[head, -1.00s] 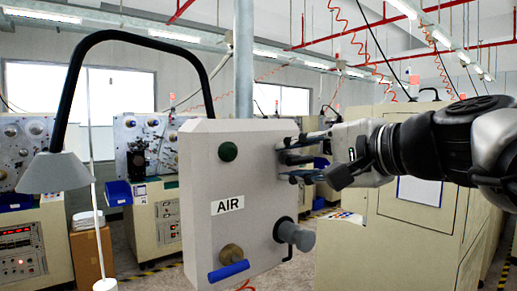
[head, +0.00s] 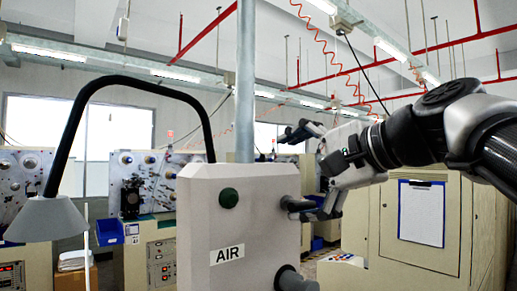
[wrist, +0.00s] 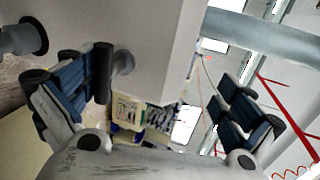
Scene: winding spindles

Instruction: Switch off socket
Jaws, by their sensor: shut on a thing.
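The grey box (head: 240,230) labelled AIR stands in front of me, with a dark green round button (head: 228,198) on its front. A dark knob on a short grey stem (wrist: 103,72) sticks out of the box's side. My gripper (head: 309,171) is at the right of the box. Its fingers are spread wide, one above the other in the head view. In the wrist view, one finger pad of my gripper (wrist: 158,108) is close beside the knob; contact cannot be told. The other finger is far off, and nothing is clasped between them. No marked socket can be made out.
A grey cylindrical fitting (head: 293,280) sits low on the box. A vertical pipe (head: 245,80) rises behind it. A lamp (head: 45,220) on a black curved arm stands left. A beige cabinet with a clipboard (head: 421,212) stands right.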

